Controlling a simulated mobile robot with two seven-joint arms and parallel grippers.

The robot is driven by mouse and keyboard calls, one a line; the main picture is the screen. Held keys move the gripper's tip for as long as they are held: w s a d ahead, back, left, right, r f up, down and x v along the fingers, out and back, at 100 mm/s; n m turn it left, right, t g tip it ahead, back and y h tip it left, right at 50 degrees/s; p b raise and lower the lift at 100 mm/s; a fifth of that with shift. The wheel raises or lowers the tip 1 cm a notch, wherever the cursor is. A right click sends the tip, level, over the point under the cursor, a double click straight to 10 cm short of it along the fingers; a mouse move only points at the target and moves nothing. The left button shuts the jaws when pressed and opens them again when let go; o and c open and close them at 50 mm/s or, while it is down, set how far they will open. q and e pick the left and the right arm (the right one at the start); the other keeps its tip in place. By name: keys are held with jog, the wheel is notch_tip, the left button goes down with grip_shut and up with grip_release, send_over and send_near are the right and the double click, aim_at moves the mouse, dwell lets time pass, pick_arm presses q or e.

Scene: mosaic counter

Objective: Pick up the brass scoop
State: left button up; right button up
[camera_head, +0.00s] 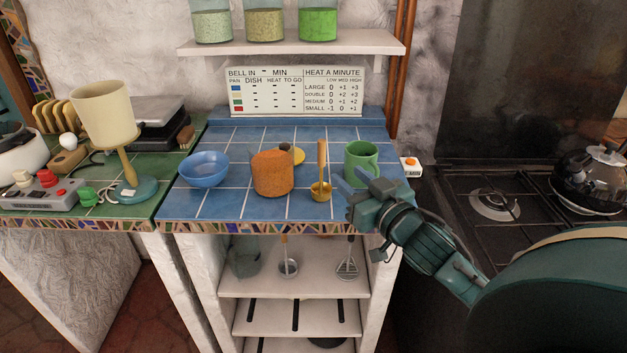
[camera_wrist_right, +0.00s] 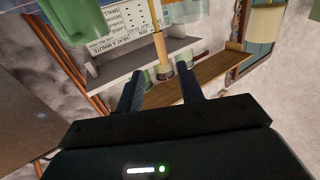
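The brass scoop (camera_head: 321,184) stands on the blue tiled counter (camera_head: 222,204), its long handle pointing up. My right gripper (camera_head: 352,182) is just to the right of the scoop, in front of the green mug (camera_head: 361,160), and apart from the scoop. In the right wrist view its two fingers (camera_wrist_right: 160,92) are spread with nothing held between them. An upright tan handle (camera_wrist_right: 156,30), which looks like the scoop's, shows beyond the gap between the fingers. My left gripper is out of view.
An orange-brown canister (camera_head: 272,174) stands left of the scoop, with a yellow round thing (camera_head: 297,155) behind it. A blue bowl (camera_head: 204,169) is farther left. A stove (camera_head: 495,204) is at the right. A shelf (camera_head: 290,46) with jars hangs above.

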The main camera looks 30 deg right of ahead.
aim_at(324, 156)
jog(key=w+p, duration=0.1)
jog(key=w, duration=1)
jog(key=shift+f+p, duration=0.1)
jog(key=shift+p, duration=0.25)
grip_shut()
